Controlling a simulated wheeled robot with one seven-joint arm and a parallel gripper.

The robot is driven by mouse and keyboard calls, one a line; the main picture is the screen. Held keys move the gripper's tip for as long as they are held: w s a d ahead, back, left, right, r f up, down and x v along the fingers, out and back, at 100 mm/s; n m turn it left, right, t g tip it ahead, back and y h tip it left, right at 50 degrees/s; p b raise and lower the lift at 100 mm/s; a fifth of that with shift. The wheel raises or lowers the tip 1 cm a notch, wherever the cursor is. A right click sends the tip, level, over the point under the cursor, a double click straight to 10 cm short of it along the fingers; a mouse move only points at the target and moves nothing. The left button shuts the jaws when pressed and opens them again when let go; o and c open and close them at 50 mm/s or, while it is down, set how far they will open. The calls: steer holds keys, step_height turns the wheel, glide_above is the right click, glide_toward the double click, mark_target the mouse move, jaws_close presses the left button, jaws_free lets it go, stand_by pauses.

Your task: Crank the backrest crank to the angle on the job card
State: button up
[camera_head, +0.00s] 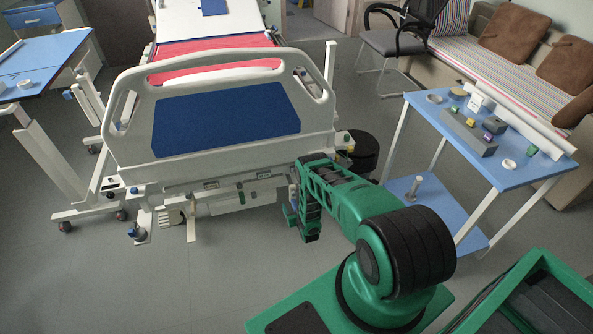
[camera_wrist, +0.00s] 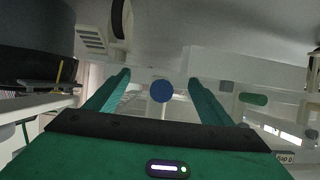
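The foot end of the bed (camera_head: 225,60) faces me, with a blue panel on its white board. My gripper (camera_head: 297,216) is low at the right part of the bed's foot, below the board. In the wrist view my gripper (camera_wrist: 160,82) is open, with its two green fingers apart. A round blue knob (camera_wrist: 162,91) shows between the fingers; I cannot tell whether they touch it. I cannot tell which crank this knob belongs to. A green handle (camera_head: 241,196) hangs under the middle of the footboard. No readable job card angle shows.
A blue-topped side table (camera_head: 425,115) with several small items stands at the right. A blue overbed table (camera_head: 45,55) stands at the left. A blue-knobbed part (camera_head: 133,232) sticks out low at the bed's left. The floor in front of the bed's left is clear.

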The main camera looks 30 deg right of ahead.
steer(key=shift+s, duration=0.1)
stand_by(0.3)
steer(key=s+a, duration=0.2)
steer(key=s, duration=0.5)
steer(key=shift+s, duration=0.3)
steer(key=shift+a, duration=0.1)
